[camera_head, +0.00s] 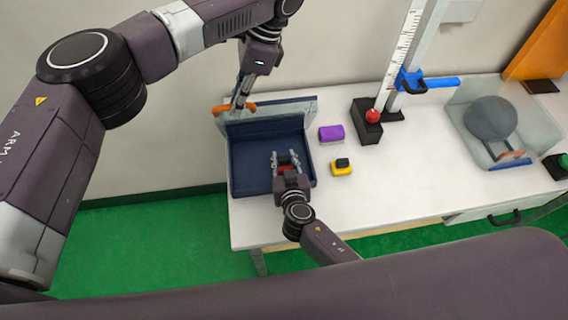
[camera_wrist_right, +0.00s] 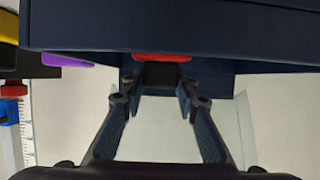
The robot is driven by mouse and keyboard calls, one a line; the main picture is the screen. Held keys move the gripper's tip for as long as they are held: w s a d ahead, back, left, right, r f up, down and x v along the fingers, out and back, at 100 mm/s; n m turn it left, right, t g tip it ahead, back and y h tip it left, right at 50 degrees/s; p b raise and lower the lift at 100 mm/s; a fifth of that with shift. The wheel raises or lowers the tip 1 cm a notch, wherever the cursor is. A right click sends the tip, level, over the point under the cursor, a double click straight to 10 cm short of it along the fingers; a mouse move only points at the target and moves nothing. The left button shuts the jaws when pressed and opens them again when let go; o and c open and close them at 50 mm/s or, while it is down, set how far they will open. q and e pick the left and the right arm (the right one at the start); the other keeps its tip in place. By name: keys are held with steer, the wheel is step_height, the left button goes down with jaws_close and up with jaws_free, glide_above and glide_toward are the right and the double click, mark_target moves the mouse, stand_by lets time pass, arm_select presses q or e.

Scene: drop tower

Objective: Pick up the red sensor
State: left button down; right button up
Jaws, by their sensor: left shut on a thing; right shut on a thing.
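The red sensor (camera_head: 287,168) shows as a small red and dark piece between the fingers of my right gripper (camera_head: 287,158), at the right part of the blue box (camera_head: 250,170). In the right wrist view the red sensor (camera_wrist_right: 162,57) has a red top over a black body. The fingertips of my right gripper (camera_wrist_right: 160,88) are shut on its sides, just at the box's dark blue wall (camera_wrist_right: 80,35). My left gripper (camera_head: 239,104) is shut on the orange handle (camera_head: 236,107) of the raised lid (camera_head: 285,107) at the box's back edge.
A purple block (camera_head: 331,133) and a yellow block with a black top (camera_head: 341,168) lie right of the box. The drop tower (camera_head: 399,60) with its black base (camera_head: 367,122) stands behind them. A clear case with a grey ball (camera_head: 491,118) is at the right.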

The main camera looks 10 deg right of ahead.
mark_target(285, 159)
arm_select(q)
steer(key=shift+f, duration=0.1)
arm_select(e)
jaws_close()
steer(key=r, duration=0.9)
steer(key=shift+s+d+r, duration=0.2)
steer(key=shift+s+r, duration=0.05)
steer(key=shift+r, duration=0.15)
steer(key=s+d+r, duration=0.4)
steer(key=s+d, duration=0.7)
steer(key=s, duration=0.4)
steer(key=shift+s+d, duration=0.25)
steer(key=shift+d, duration=0.05)
steer(key=shift+r, duration=0.1)
arm_select(q)
steer(key=shift+t, duration=0.3)
steer(key=shift+s+f, duration=0.9)
steer(key=shift+s, duration=0.3)
steer(key=shift+s+f, duration=0.85)
steer(key=shift+s, duration=0.35)
arm_select(e)
steer(key=shift+w, duration=0.1)
arm_select(q)
steer(key=s+f, duration=0.4)
steer(key=shift+f+t, duration=0.25)
steer(key=shift+t, duration=0.05)
arm_select(e)
steer(key=shift+w, duration=0.1)
arm_select(q)
steer(key=shift+f, duration=0.1)
